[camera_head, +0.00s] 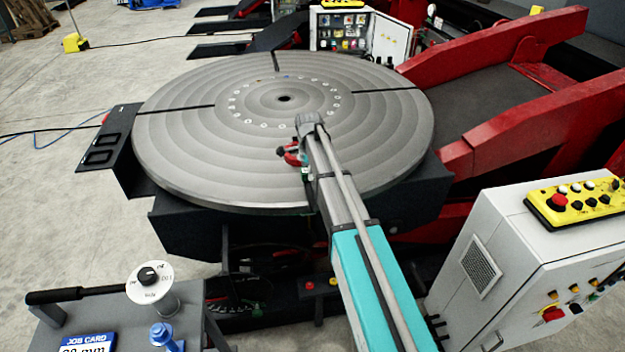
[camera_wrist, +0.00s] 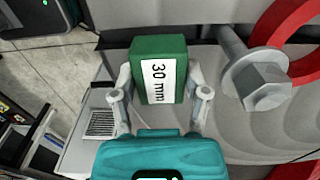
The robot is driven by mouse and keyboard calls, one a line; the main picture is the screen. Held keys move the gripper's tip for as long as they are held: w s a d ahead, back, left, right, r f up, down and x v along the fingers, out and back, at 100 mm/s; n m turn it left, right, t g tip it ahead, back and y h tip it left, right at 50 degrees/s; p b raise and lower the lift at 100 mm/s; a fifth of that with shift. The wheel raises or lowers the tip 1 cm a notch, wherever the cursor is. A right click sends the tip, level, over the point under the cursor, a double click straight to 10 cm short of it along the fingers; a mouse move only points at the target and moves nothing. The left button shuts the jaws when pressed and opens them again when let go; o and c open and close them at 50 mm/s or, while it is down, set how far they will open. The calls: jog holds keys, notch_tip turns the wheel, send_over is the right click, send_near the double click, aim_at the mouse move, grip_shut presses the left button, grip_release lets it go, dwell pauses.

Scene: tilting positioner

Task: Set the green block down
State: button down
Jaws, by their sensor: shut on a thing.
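The green block (camera_wrist: 160,49) with a white "30 mm" label is between the two fingers of my gripper (camera_wrist: 160,76) in the wrist view. The gripper is shut on it, one finger on each side. In the head view my arm reaches over the near edge of the large round grey table (camera_head: 190,135). The gripper is mostly hidden behind the arm there. A small green patch (camera_head: 305,174) shows beside the arm's end, probably the block. I cannot tell whether the block touches anything beneath it.
A large hex bolt (camera_wrist: 264,88) and a red curved part (camera_wrist: 268,30) are close right of the block. A red part (camera_head: 290,155) also shows on the round table. Slots cross the table. A white control cabinet (camera_head: 510,260) stands right. A job card (camera_head: 88,343) lies front left.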

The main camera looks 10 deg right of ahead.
jog(key=shift+w+f+b, duration=0.5)
jog(key=shift+f+b, duration=1.5)
jog(key=shift+f, duration=0.2)
jog(key=shift+c, duration=1.8)
grip_release()
jog(key=shift+s+r, duration=0.1)
jog(key=shift+r, duration=0.1)
notch_tip(320, 180, up, 8)
jog(key=p, duration=0.7)
jog(key=shift+f+p, duration=0.2)
jog(key=shift+p, duration=0.1)
